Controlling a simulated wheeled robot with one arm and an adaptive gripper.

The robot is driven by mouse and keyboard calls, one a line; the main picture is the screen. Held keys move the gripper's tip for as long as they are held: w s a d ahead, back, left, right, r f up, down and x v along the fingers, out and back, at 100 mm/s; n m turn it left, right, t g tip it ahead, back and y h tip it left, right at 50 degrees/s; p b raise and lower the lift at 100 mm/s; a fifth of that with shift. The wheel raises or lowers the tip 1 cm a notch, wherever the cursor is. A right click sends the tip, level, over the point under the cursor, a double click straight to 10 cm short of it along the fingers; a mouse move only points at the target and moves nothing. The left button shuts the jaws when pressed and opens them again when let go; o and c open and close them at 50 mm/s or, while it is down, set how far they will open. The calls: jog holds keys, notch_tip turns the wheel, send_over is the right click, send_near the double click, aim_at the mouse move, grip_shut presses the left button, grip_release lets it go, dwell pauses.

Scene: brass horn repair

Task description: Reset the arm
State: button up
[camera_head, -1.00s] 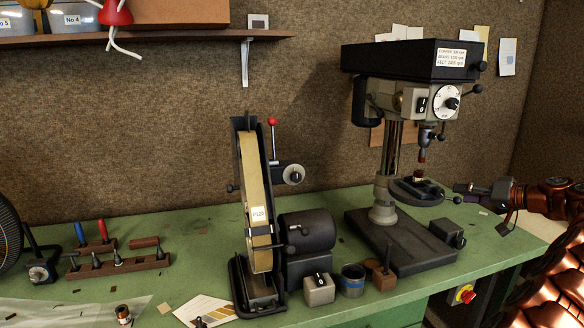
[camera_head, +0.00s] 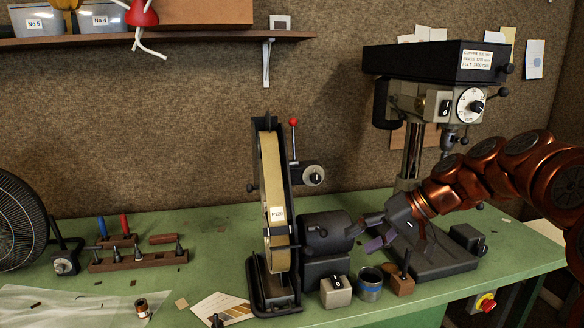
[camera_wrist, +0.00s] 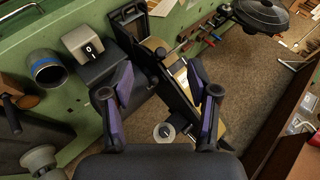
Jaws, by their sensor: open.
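My gripper (camera_head: 372,232) is in front of the drill press, by the right end of the belt grinder's motor. Its purple-padded fingers point left, and they stand apart with nothing between them. In the wrist view my gripper (camera_wrist: 160,108) is also open and empty, with the belt grinder (camera_wrist: 180,80) beyond the fingers. My copper-coloured arm comes in from the right and hides part of the drill press (camera_head: 425,60), including its table. I cannot tell whether a finger touches the grinder motor (camera_head: 325,230).
The belt grinder (camera_head: 271,200) stands mid-bench. A switch box (camera_head: 336,292), a blue-banded cup (camera_head: 369,284) and a wooden block (camera_head: 400,284) stand below my gripper. A tool rack (camera_head: 140,262) and fan (camera_head: 22,220) are at left. A shelf (camera_head: 200,40) hangs above.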

jog(key=s+a+f+g+h, duration=0.1)
jog(key=s+f+g+h, duration=0.3)
jog(key=s, duration=0.8)
jog(key=s+a+f+h, duration=0.15)
jog(key=s+f, duration=0.45)
jog(key=s, duration=0.6)
jog(key=s+d+f+m+h, duration=0.1)
jog(key=s+d+f+h, duration=0.2)
jog(key=s, duration=0.8)
notch_tip(320, 180, down, 2)
jog(key=d, duration=0.2)
jog(key=shift+d+f+g, duration=0.25)
jog(key=shift+d+g, duration=0.05)
jog(key=shift+d, duration=0.05)
jog(key=shift+h, duration=0.25)
jog(key=shift+c, duration=0.4)
